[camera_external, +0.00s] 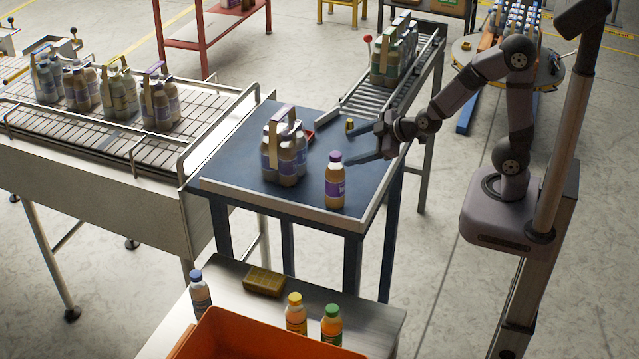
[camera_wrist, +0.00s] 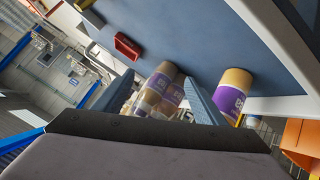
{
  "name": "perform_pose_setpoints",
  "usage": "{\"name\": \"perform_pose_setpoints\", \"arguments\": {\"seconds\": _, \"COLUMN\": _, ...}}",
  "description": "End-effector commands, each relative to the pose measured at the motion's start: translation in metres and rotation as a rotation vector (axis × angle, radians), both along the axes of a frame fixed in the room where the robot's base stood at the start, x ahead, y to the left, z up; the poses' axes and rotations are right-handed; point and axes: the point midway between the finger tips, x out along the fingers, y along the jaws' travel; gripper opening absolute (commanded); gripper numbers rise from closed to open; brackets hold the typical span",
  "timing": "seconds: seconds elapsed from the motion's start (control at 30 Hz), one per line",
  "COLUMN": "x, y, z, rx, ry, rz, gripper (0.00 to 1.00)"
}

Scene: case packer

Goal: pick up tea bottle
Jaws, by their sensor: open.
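The tea bottle (camera_external: 335,188), brown with a purple cap and purple label, stands upright near the front right corner of the blue table. In the wrist view a purple-labelled bottle (camera_wrist: 233,93) lies just right of the right finger, outside the jaws. My gripper (camera_external: 366,147) is open and empty, low over the table's right side, behind the bottle and apart from it. In the wrist view my gripper (camera_wrist: 157,76) has its fingers spread. Purple-labelled bottles of the carrier pack (camera_wrist: 160,92) show beyond and between them.
The carrier pack (camera_external: 283,155) stands left of the tea bottle. A red tray (camera_wrist: 127,46) and a small yellow-topped piece (camera_external: 349,125) are at the table's back. A raised metal rim (camera_external: 270,206) runs along the front. A roller conveyor (camera_external: 372,92) adjoins behind.

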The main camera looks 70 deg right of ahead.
Motion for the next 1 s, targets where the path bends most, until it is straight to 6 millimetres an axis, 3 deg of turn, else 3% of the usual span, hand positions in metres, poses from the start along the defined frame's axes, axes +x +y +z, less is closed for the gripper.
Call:
{"name": "perform_pose_setpoints", "arguments": {"seconds": 0.33, "x": 0.021, "y": -0.027, "z": 0.019, "rx": -0.209, "ry": -0.196, "rz": -0.12, "gripper": 0.65}}
{"name": "perform_pose_setpoints", "arguments": {"seconds": 0.67, "x": 0.025, "y": 0.02, "z": 0.059, "rx": 0.08, "ry": -0.532, "rz": -0.26, "gripper": 0.65}}
{"name": "perform_pose_setpoints", "arguments": {"seconds": 1.0, "x": 0.004, "y": 0.078, "z": 0.11, "rx": 0.51, "ry": -0.866, "rz": -0.258, "gripper": 0.65}}
